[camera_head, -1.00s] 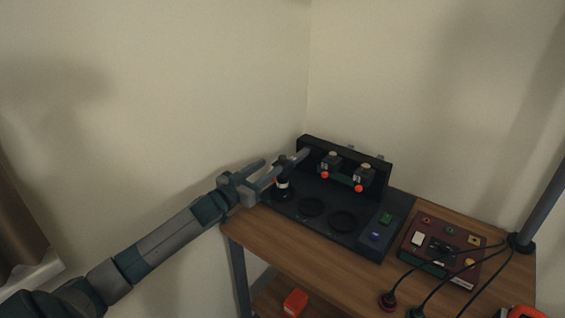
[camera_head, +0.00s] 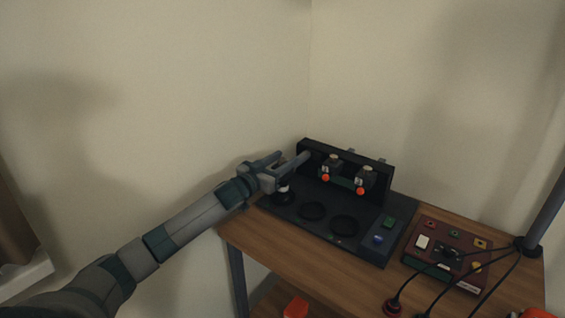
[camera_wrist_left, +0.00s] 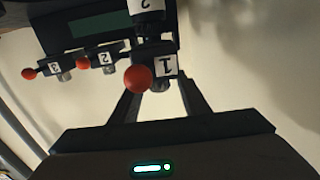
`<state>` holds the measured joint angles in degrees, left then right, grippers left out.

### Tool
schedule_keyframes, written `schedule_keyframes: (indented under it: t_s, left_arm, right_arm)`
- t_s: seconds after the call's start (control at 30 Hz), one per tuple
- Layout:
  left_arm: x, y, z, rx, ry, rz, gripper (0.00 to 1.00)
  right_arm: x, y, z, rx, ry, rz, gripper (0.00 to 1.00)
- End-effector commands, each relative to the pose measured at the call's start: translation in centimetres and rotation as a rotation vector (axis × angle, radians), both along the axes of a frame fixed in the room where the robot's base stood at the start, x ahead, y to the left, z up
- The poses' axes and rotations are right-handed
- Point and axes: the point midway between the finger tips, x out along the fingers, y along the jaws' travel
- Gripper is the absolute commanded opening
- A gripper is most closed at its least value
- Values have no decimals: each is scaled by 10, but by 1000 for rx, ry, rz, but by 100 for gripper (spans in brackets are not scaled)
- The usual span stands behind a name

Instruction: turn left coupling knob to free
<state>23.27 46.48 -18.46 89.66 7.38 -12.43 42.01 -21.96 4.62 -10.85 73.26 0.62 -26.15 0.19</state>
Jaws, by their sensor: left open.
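My left gripper (camera_head: 292,157) is open at the left end of a black fixture's upright panel (camera_head: 375,166). In the left wrist view the gripper (camera_wrist_left: 160,88) has one finger on each side of a block labelled 1 (camera_wrist_left: 167,66) with a red ball knob (camera_wrist_left: 138,78). I cannot tell whether the fingers touch it. This left coupling is hidden by the gripper in the head view. Two more couplings with red balls, the middle one (camera_head: 326,178) and the right one (camera_head: 358,190), show on the panel. My right gripper is out of view.
A dark cylinder with a pale band (camera_head: 281,196) stands at the fixture's left, partly behind the gripper. Two round rings (camera_head: 313,211) lie to its right. A dark red box (camera_head: 449,256) with cables sits on the wooden table (camera_head: 300,262). Walls stand behind.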

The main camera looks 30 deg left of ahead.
Motion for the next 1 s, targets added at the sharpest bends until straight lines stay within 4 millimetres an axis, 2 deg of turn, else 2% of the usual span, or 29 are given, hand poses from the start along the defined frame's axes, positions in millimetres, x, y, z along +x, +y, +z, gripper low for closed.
schedule_keyframes:
  t_s: [0.2,0.23,0.3,0.4,1.0]
  left_arm:
    - [0,0,0,0,0,0,42]
    - [0,0,0,0,0,0,37]
    - [0,0,0,0,0,0,20]
    - [0,0,0,0,0,0,0]
    - [0,-2,0,-5,-1,83,1]
  right_arm:
    - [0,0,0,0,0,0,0]
    - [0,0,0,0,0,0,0]
    - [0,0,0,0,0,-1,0]
    - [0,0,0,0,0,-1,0]
    - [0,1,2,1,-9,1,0]
